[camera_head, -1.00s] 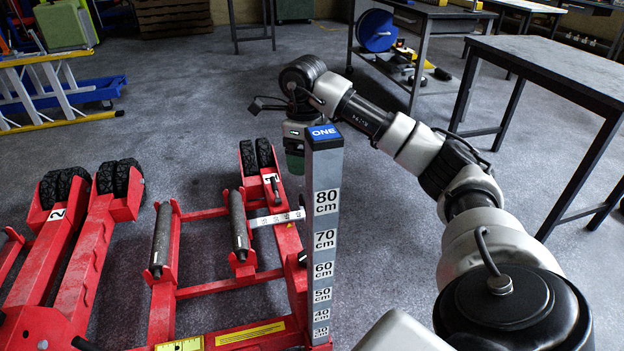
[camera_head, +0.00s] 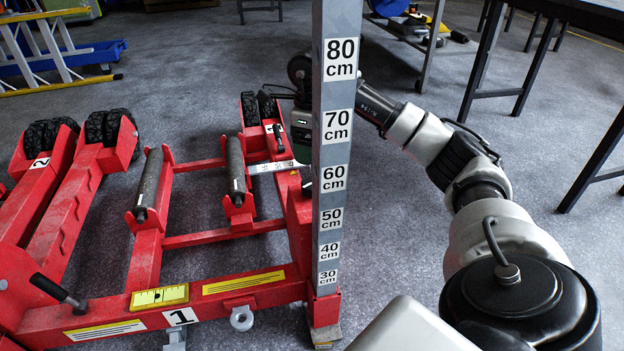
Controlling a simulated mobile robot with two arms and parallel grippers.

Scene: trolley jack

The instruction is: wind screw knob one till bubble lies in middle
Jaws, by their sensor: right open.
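The red trolley jack frame (camera_head: 225,290) stands on the floor at left and centre. A yellow spirit level (camera_head: 159,297) lies on its front beam; its bubble is too small to place. A small black knob (camera_head: 279,140) stands by a "1" label near the far wheels, likely screw knob one. My right gripper (camera_head: 301,150) is beside this knob, just to its right and partly hidden by the grey post. It is open; its fingertips are hard to make out and I cannot tell whether they touch the knob. My left gripper is not in view.
The upright grey post (camera_head: 335,200) with centimetre labels stands between me and the gripper. Another red leg (camera_head: 68,198) marked "2" lies at left. A dark table (camera_head: 590,20) is at upper right.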

